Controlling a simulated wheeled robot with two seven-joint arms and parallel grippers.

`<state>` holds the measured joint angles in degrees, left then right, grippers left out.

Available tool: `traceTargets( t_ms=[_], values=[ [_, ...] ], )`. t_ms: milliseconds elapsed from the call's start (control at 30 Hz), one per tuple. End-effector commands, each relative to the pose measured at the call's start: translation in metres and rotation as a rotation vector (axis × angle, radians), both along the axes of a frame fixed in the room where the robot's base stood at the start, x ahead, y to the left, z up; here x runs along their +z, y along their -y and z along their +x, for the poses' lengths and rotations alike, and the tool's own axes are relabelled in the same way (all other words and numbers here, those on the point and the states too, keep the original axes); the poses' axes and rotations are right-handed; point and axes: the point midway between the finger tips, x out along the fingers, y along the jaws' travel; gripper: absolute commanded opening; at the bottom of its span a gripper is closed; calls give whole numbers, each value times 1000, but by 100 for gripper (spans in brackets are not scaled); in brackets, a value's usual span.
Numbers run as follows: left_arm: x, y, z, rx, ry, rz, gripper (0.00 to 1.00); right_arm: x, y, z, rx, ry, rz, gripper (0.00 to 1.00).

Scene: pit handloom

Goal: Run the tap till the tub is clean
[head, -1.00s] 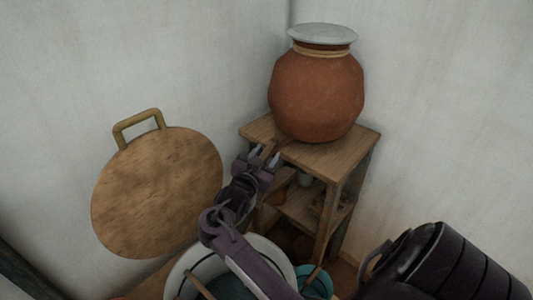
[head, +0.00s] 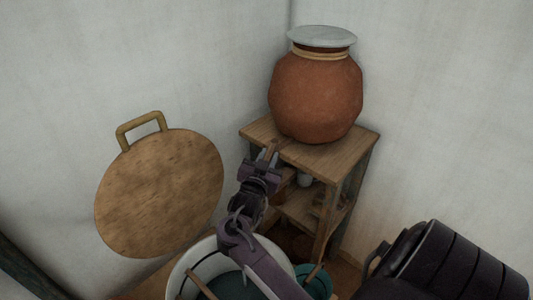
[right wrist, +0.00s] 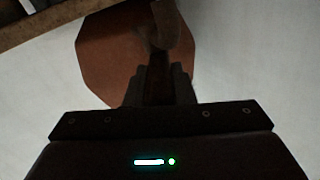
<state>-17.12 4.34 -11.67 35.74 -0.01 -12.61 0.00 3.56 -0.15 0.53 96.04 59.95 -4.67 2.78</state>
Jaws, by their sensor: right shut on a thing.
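A clay pot (head: 316,98) with a pale lid stands on a wooden stand. A brown wooden piece, apparently the tap (head: 272,148), juts out at the pot's lower left. My right gripper (head: 266,160) is shut on it. In the right wrist view the tap (right wrist: 166,30) shows between and beyond the fingers, with the pot (right wrist: 105,55) behind. The white-rimmed tub (head: 178,272) is below, partly hidden by my right arm and cut off by the frame. Its inside looks dark teal; I cannot tell how clean it is. My left gripper is not in view.
The wooden stand (head: 345,150) holds small vessels on its lower shelf. A round wooden board (head: 160,190) with a handle is against the left wall. A teal bucket (head: 318,283) stands right of the tub. A dark ribbed container-like shape fills the lower right.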

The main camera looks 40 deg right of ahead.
Motion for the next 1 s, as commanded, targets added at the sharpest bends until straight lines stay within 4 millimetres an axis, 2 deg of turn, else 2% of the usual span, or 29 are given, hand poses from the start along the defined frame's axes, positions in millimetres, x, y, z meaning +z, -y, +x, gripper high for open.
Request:
traceTargets(
  t_ms=[167, 200, 367, 700, 1000],
  values=[
    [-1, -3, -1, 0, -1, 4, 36, 0, 2, 0, -3, 0, 0, 0],
    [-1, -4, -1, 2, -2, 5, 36, 0, 2, 0, -3, 0, 0, 24],
    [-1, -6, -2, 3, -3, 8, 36, 0, 1, 0, -3, 1, 0, 44],
    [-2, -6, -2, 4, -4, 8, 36, -1, -3, -2, -2, 1, 2, 44],
    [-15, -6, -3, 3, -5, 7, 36, -4, -45, -26, -1, 1, 4, 44]
  ],
)
